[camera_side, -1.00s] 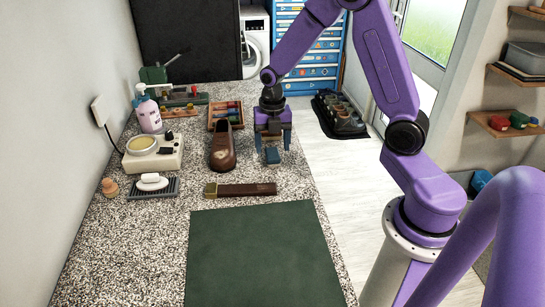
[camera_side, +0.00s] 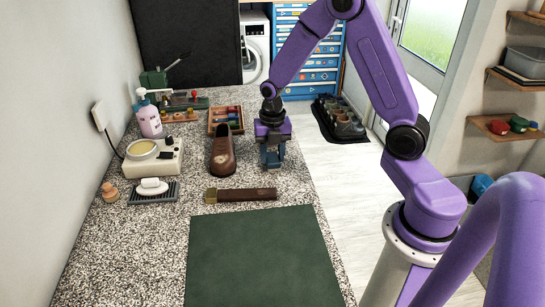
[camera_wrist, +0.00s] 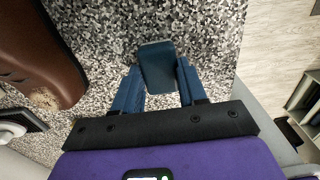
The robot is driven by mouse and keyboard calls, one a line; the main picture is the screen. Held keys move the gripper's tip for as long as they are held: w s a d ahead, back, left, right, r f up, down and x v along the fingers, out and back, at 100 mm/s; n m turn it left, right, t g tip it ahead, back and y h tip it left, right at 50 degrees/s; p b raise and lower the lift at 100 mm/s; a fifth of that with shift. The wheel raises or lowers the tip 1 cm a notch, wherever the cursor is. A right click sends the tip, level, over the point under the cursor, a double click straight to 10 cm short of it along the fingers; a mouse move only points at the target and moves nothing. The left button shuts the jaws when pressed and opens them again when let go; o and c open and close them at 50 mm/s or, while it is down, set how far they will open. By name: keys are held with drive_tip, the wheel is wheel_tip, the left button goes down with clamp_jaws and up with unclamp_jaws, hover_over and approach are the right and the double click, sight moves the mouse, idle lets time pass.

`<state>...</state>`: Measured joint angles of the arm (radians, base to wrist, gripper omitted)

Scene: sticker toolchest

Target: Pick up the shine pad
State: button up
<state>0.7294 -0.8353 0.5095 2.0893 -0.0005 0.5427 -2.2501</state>
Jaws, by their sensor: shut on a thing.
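The shine pad is a small dark blue block (camera_wrist: 158,68) near the right edge of the speckled countertop. My gripper (camera_wrist: 159,80) points down over it, with a blue finger on each side of the pad, and is shut on it. In the side view, my gripper (camera_side: 272,161) hides most of the pad at counter level. I cannot tell whether the pad still touches the counter.
A brown shoe (camera_side: 222,158) stands close left of my gripper. A brush (camera_side: 241,195) and green mat (camera_side: 262,255) lie nearer the camera. A wooden tray (camera_side: 226,120) is behind. The counter's right edge is close, with floor beyond.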

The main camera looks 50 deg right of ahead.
sight(272, 157)
drive_tip(key=shift+r, duration=0.45)
wheel_tip(272, 157, up, 2)
drive_tip(key=shift+r, duration=0.1)
drive_tip(key=s+a+r, duration=0.1)
drive_tip(key=s+r, duration=0.8)
drive_tip(key=s, duration=0.5)
drive_tip(key=shift+a+r, duration=0.4)
